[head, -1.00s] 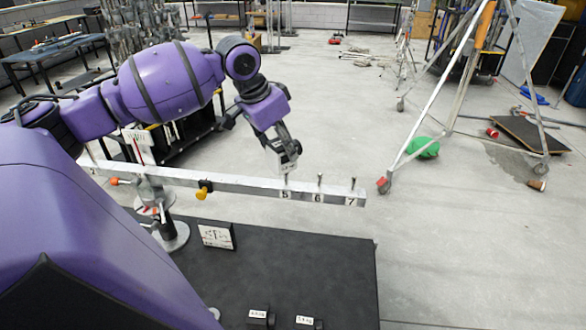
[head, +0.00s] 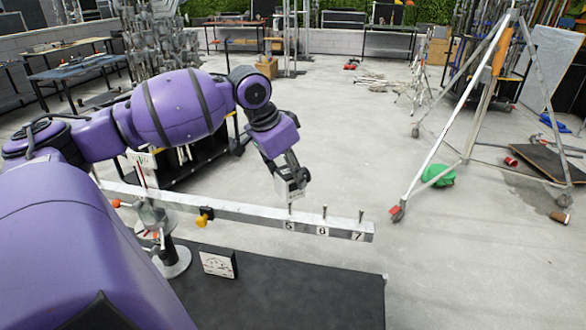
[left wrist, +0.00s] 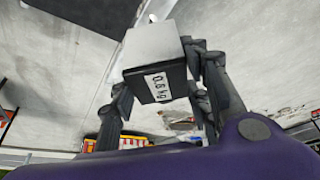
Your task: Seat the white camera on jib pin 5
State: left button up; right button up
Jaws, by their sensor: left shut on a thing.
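The white camera (head: 291,188) is a small pale block. In the left wrist view it has a whitish top and a dark face with a 0.6 kg label (left wrist: 157,86). My left gripper (head: 285,175) is shut on it, with a finger on each side. It hangs at the top of jib pin 5 (head: 290,211); whether it touches the pin or has a gap I cannot tell. Pin 5 rises from the grey jib beam (head: 255,214), above the number 5 label. Its lower face is hidden. My right gripper is not in view.
Pin 6 (head: 324,213) and pin 7 (head: 360,217) stand bare to the right. A white dial gauge (head: 217,264) stands on the black tabletop (head: 300,295). A tripod frame (head: 440,130) stands at right.

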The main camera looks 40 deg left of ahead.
aim_at(291, 194)
pick_arm(q)
jog(key=shift+f+b, duration=0.35)
jog(key=shift+f, duration=2.7)
jog(key=shift+f, duration=0.1)
jog(key=o, duration=0.9)
jog(key=shift+o, duration=0.6)
jog(key=shift+f, duration=0.1)
jog(key=v, duration=1.2)
jog(key=shift+s, duration=0.1)
